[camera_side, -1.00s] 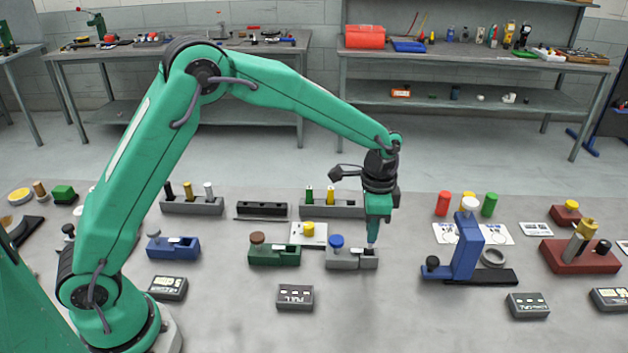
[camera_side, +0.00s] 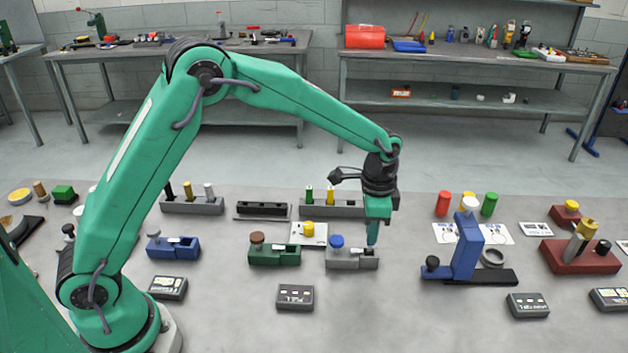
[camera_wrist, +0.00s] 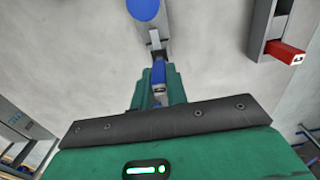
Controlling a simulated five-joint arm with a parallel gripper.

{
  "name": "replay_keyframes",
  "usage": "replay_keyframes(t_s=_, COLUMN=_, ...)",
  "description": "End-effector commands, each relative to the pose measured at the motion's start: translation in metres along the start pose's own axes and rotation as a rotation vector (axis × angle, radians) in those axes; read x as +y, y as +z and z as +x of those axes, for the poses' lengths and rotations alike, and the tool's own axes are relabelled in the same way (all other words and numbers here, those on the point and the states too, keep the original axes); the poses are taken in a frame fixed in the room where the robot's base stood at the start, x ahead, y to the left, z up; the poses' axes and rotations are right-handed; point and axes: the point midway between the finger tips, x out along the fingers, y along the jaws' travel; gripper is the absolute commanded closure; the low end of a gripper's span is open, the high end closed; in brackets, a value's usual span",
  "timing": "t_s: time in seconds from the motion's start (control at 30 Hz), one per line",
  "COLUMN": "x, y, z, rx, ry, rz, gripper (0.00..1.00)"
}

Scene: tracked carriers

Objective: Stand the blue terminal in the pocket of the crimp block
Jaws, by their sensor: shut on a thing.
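My gripper (camera_side: 372,243) points down at the right end of the grey crimp block (camera_side: 342,259), which carries a blue knob (camera_side: 337,242). In the wrist view, my gripper (camera_wrist: 159,90) is shut on the blue terminal (camera_wrist: 158,72), between its green fingers. The grey block (camera_wrist: 154,37) and blue knob (camera_wrist: 145,8) show just beyond the terminal. In the side view the fingers cover the terminal. I cannot tell whether its lower end is inside the pocket or just above it.
A green block with a brown knob (camera_side: 274,255) stands close on the left. A blue stand (camera_side: 468,248) is to the right. A grey rack with pins (camera_side: 332,208) stands behind. A small display box (camera_side: 295,297) lies in front, with bare table around it.

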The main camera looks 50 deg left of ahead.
Motion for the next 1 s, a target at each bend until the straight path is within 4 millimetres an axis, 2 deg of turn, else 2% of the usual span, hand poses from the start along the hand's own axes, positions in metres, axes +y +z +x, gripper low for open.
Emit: replay_keyframes(t_s=1.0, x=0.0000, y=0.0000, z=0.0072, rx=0.000, ry=0.000, rz=0.000, gripper=1.00)
